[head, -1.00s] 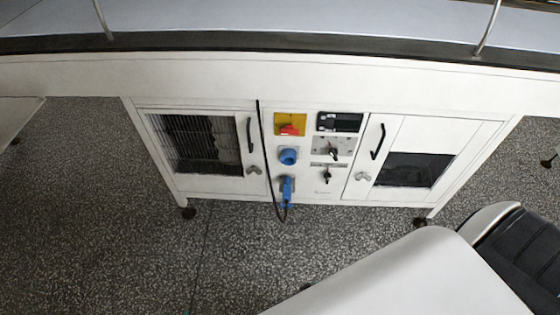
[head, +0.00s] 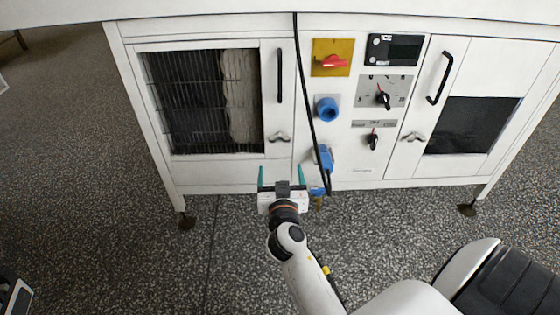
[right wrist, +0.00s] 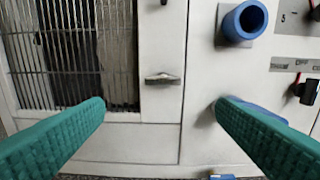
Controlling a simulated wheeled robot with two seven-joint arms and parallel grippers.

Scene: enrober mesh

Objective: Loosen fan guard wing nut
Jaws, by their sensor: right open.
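The fan guard (head: 200,98) is a wire grille in the left door of the white cabinet. Its grey wing nut (head: 278,137) sits on the door frame, right of the grille and below a black handle. In the right wrist view the wing nut (right wrist: 162,78) lies ahead, above the gap between the fingers, with its wings about level. My right gripper (head: 281,174) is open and empty, low in front of the cabinet and below the wing nut. Its green fingers also show in the right wrist view (right wrist: 160,112). My left gripper is not in view.
A black cable (head: 306,95) hangs just right of the wing nut, down to a blue plug (head: 325,158). A blue socket (head: 326,108), red switch (head: 333,62) and black knobs are on the middle panel. The right door has another wing nut (head: 414,136).

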